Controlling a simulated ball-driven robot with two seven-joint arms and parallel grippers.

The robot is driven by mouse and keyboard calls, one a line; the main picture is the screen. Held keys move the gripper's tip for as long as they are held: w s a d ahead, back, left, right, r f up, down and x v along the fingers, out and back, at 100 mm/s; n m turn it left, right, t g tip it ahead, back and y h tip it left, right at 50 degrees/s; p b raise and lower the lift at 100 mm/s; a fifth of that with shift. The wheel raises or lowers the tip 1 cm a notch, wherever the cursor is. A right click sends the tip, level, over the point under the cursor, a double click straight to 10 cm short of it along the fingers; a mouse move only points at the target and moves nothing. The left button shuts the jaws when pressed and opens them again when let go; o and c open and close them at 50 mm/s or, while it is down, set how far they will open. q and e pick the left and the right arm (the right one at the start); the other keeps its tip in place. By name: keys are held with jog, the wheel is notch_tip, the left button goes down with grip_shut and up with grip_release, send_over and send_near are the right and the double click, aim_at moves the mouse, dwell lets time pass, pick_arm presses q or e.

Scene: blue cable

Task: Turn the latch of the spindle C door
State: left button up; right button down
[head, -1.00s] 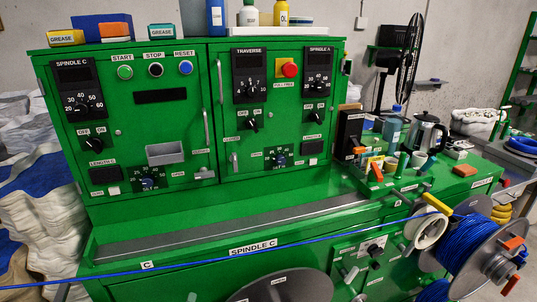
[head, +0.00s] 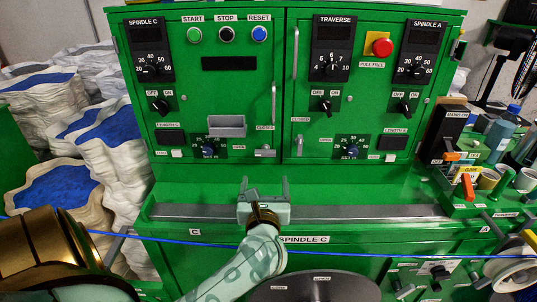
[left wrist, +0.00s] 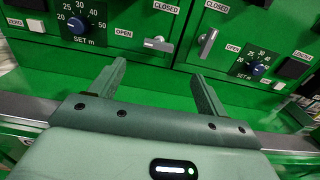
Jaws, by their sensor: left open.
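The spindle C door (head: 217,80) is the left green cabinet door and looks shut. Its latch (head: 265,153) is a small grey lever at the door's lower right, lying about level beside the OPEN label, with the CLOSED label above. It also shows in the left wrist view (left wrist: 159,45). My left gripper (head: 264,188) is open and empty, below the latch and apart from it, above the grey ledge. In the left wrist view its fingers (left wrist: 158,72) point up towards the latch. My right gripper is not in view.
The traverse door's latch (head: 299,145) hangs upright close to the right. A grey box (head: 227,126) sticks out from the spindle C door. A blue cable (head: 350,257) runs across the front, behind my left forearm. A vertical door handle (head: 273,102) stands above the latch.

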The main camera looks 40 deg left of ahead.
aim_at(265, 154)
pick_arm(q)
jog(key=x, duration=1.2)
jog(key=shift+w+a, duration=0.1)
jog(key=shift+a, duration=0.15)
jog(key=c, duration=1)
